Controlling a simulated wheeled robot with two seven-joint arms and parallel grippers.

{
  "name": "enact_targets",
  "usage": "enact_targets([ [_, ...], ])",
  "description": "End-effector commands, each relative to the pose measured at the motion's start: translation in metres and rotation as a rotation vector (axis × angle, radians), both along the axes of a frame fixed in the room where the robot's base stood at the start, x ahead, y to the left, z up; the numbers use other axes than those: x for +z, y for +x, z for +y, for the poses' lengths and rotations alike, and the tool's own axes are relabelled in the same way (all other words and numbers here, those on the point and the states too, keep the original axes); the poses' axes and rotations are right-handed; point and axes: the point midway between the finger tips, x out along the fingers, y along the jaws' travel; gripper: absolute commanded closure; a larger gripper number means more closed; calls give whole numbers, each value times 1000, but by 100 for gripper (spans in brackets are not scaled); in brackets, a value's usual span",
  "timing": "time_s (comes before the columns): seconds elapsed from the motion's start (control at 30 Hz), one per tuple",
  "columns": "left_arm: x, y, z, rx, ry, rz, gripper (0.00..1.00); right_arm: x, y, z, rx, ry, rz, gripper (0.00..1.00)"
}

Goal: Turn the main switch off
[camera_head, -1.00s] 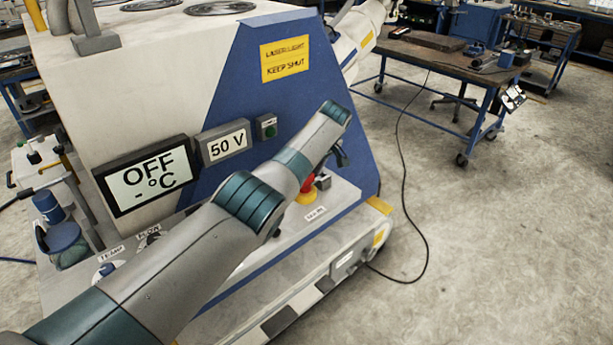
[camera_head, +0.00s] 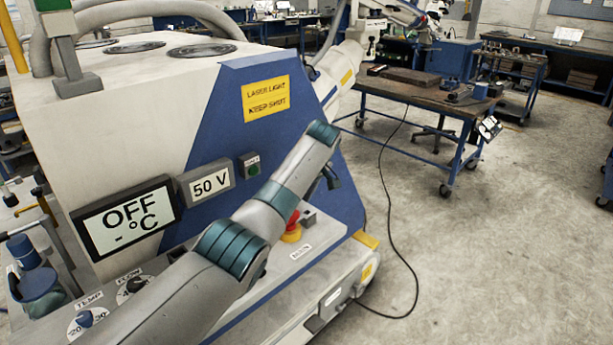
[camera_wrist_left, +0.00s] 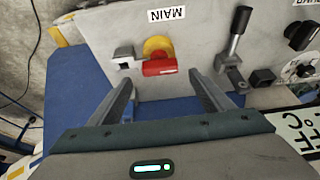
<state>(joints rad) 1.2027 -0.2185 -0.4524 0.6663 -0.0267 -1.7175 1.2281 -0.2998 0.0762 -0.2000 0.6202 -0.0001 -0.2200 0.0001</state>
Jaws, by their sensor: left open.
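The main switch, a red handle on a yellow round base, shows in the left wrist view (camera_wrist_left: 159,66) below an upside-down MAIN label (camera_wrist_left: 166,14). In the head view the main switch (camera_head: 292,222) sits on the machine's front ledge, partly hidden by my left arm. My left gripper (camera_wrist_left: 161,84) is open, with its fingers to either side of the red handle's line and nothing held. Whether they overlap the handle in depth is unclear. In the head view the left gripper (camera_head: 331,177) is mostly hidden behind my wrist. My right gripper is not in view.
A metal block (camera_wrist_left: 125,58) sits beside the switch, and a black-handled lever (camera_wrist_left: 238,32) stands on its other side. A TEMP knob (camera_head: 85,318) and a FLOW knob (camera_head: 135,285) lie along the ledge.

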Motion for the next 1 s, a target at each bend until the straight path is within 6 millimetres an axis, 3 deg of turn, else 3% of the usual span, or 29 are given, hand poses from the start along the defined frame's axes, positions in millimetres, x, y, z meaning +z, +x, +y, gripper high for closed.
enact_targets([
  [0.5, 91, -25, -29, 0, -1, -3, 27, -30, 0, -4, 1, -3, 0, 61],
  [0.7, 107, -29, -33, 1, -1, -1, 27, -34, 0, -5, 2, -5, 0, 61],
  [1.0, 111, -30, -34, 1, 0, 0, 27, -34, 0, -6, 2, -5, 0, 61],
])
